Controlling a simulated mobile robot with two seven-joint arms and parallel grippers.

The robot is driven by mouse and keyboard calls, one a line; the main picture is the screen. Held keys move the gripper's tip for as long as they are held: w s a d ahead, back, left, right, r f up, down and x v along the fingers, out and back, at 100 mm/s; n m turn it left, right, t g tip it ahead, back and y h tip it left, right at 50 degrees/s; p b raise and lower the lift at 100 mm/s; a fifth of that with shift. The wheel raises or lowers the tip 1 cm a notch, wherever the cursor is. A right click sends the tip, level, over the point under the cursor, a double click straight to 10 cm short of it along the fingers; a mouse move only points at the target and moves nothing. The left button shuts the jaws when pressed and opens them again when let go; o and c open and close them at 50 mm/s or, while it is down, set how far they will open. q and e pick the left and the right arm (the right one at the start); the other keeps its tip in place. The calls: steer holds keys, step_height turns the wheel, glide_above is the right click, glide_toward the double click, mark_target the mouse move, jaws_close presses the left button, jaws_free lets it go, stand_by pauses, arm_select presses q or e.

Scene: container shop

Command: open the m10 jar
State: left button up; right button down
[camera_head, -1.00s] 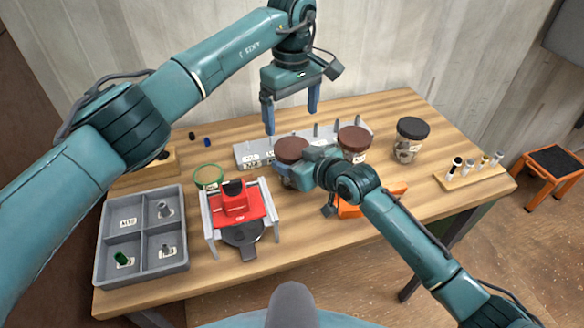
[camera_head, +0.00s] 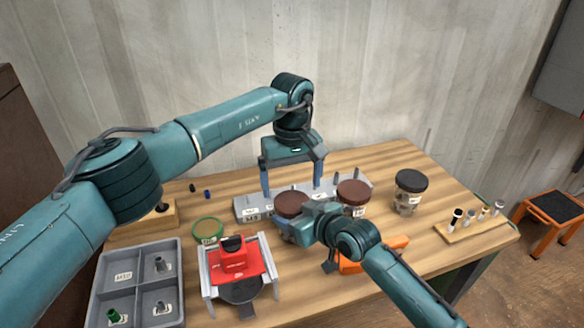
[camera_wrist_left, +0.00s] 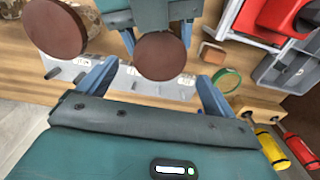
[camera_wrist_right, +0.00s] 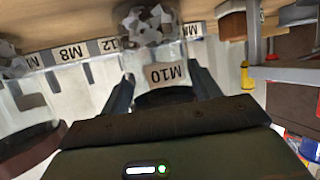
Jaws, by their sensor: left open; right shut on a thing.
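The M10 jar (camera_wrist_right: 158,52) is clear with pale bits inside and a brown lid (camera_head: 291,204). The lid looks closed on the jar. My right gripper (camera_wrist_right: 163,84) is shut on the jar, one finger on each side of the glass, below the lid. My left gripper (camera_head: 291,190) is open and points down just above and behind the lid in the head view. In the left wrist view the lid (camera_wrist_left: 161,56) shows between its fingers, near their tips, with no clear contact. Most of the jar's body is hidden in the head view by my right gripper.
A second brown-lidded jar (camera_head: 353,192) stands close at the right, and a black-lidded jar (camera_head: 410,191) farther right. A grey labelled rack (camera_head: 248,208) lies behind. A red device (camera_head: 236,262), a green ring (camera_head: 207,230) and a grey divided tray (camera_head: 137,285) are at the left.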

mark_target(292, 201)
arm_select(q)
steer(key=shift+f, duration=2)
steer(key=shift+c, duration=0.3)
steer(key=c, duration=0.9)
steer(key=n, duration=0.6)
steer(key=shift+n, duration=0.4)
steer(key=shift+c, duration=0.2)
steer(key=o, duration=1.1)
steer(key=shift+c, duration=0.2)
steer(key=shift+r, duration=0.15)
